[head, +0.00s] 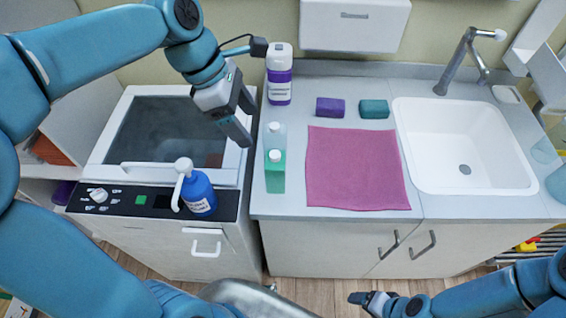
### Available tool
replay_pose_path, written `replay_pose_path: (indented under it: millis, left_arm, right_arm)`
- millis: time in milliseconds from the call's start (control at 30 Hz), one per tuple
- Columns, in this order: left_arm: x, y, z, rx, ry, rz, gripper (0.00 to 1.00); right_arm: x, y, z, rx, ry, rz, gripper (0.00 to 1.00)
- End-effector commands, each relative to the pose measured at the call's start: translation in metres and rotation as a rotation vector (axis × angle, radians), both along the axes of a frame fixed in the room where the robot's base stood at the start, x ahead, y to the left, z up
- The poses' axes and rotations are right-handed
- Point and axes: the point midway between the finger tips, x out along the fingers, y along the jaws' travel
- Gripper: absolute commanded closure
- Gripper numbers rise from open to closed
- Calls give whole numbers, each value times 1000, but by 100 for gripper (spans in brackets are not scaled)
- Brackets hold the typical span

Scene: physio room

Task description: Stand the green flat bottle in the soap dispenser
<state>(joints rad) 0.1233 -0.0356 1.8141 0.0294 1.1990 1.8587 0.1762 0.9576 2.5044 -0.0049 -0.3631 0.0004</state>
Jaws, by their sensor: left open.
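The green flat bottle (275,174) stands upright near the counter's left edge, with a pale cap and green contents. A similar clear flat bottle (273,136) is right behind it. My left gripper (241,124) is open and empty, pointing down just left of these bottles and apart from the green one. I cannot tell for sure which fixture is the soap dispenser; a white wall box (355,28) hangs above the counter, and white fixtures (545,75) are at the upper right. My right gripper (372,300) is low in front of the cabinet, away from the bottles; its jaw opening is unclear.
A pink towel (355,170) lies beside the bottles, with purple (330,107) and teal (374,109) blocks behind it. A purple bottle (279,84) stands at the back. The sink (410,160) is to the right. A blue pump bottle (200,194) stands on the machine's front panel (125,203).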

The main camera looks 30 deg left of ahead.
Motion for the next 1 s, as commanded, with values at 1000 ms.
replay_pose_path:
  millis: [1000]
  left_arm:
    - [22,-61,-142,0,3,0,26]
  right_arm:
    - [0,0,-7,0,0,0,20]
